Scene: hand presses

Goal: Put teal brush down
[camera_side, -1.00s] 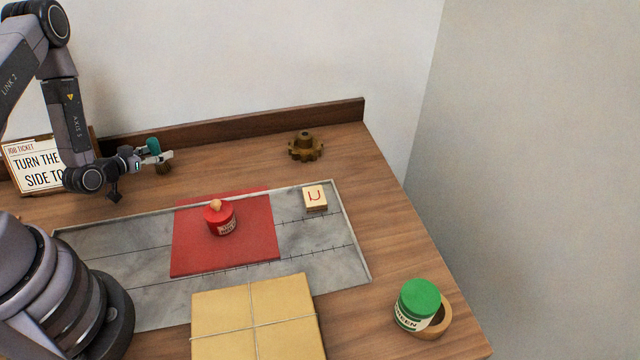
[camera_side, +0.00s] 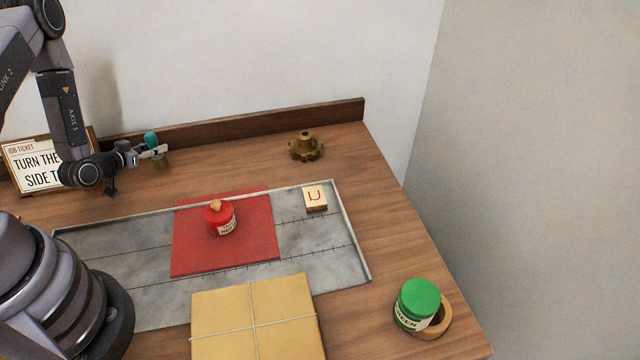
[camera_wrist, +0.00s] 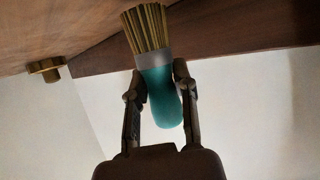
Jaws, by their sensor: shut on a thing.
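The teal brush (camera_wrist: 160,95) has a teal handle, a grey collar and tan bristles. In the wrist view it sits between the two fingers of my gripper (camera_wrist: 160,82), which is shut on it. In the side view my gripper (camera_side: 152,154) is at the back left of the bench, and the brush's teal handle (camera_side: 151,138) sticks up above the fingers. The bristles show below the fingers, close to the bench top. I cannot tell whether they touch it.
A brass gear-shaped piece (camera_side: 306,147) stands at the back right. The job ticket sign (camera_side: 35,163) is left of my gripper. In front lie the grey bed (camera_side: 315,245), red sheet (camera_side: 190,255), red pot (camera_side: 220,220), letter block (camera_side: 315,197), wrapped parcel (camera_side: 230,340) and green jar (camera_side: 417,300).

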